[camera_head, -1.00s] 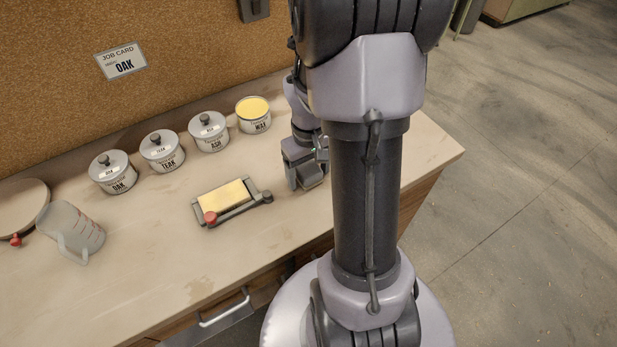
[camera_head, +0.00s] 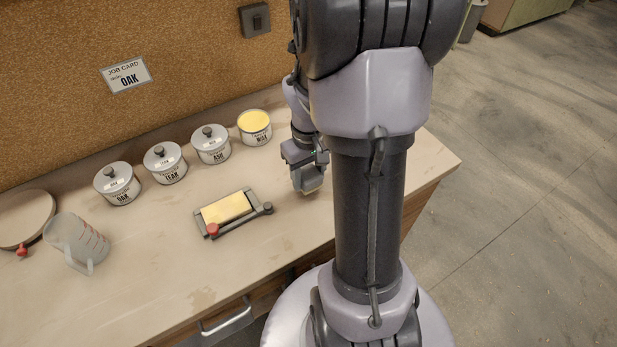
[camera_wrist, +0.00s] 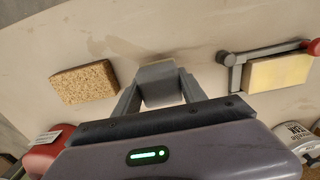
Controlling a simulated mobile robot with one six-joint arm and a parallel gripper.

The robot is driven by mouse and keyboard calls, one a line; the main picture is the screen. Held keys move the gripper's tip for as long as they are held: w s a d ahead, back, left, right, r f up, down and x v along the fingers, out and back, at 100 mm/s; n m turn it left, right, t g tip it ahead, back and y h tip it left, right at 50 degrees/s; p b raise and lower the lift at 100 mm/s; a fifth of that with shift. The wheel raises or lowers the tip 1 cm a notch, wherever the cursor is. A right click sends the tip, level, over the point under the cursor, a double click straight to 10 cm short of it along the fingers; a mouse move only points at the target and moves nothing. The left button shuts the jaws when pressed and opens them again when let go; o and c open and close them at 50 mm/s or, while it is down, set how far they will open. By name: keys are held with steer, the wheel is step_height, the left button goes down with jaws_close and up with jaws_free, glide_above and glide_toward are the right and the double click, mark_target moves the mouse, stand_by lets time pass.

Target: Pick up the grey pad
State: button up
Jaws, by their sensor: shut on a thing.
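The grey pad (camera_wrist: 160,84) is a small block between the two fingers of my gripper (camera_wrist: 158,92) in the wrist view. My gripper is shut on it. In the head view my gripper (camera_head: 308,180) holds the pad over the right part of the bench, to the right of the clamp frame. The pad appears slightly above the bench top, but the gap is hard to judge. My arm hides part of the bench behind it.
A clamp frame (camera_head: 240,221) with a cream block and red knob lies on the bench (camera_head: 150,270). Labelled tins stand along the back, including an open wax tin (camera_head: 255,127). A measuring jug (camera_head: 78,243) is at left. A speckled tan block (camera_wrist: 83,82) shows in the wrist view.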

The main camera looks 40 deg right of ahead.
steer(key=s+a, duration=0.1)
steer(key=s, duration=0.1)
steer(key=s+a+r+p, duration=0.1)
steer(key=s+a, duration=0.1)
steer(key=s, duration=0.1)
steer(key=s+a, duration=0.2)
steer(key=s, duration=0.1)
steer(key=shift+s+a+r, duration=0.1)
steer(key=shift+s+r, duration=0.1)
steer(key=shift+s, duration=0.05)
steer(key=shift+s+a+f+b, duration=0.25)
steer(key=shift+s+f+b, duration=0.2)
steer(key=shift+b, duration=0.5)
steer(key=b, duration=0.4)
steer(key=shift+s+a+f, duration=0.1)
steer(key=shift+s+a, duration=0.15)
steer(key=shift+s, duration=0.15)
steer(key=s+a+b, duration=0.1)
steer(key=s+a+r+b, duration=0.1)
steer(key=s+b, duration=0.1)
steer(key=shift+s+a+r, duration=0.1)
steer(key=shift+s+r, duration=0.1)
steer(key=shift+s, duration=0.05)
steer(key=o, duration=0.9)
steer(key=c, duration=0.5)
steer(key=shift+c, duration=0.2)
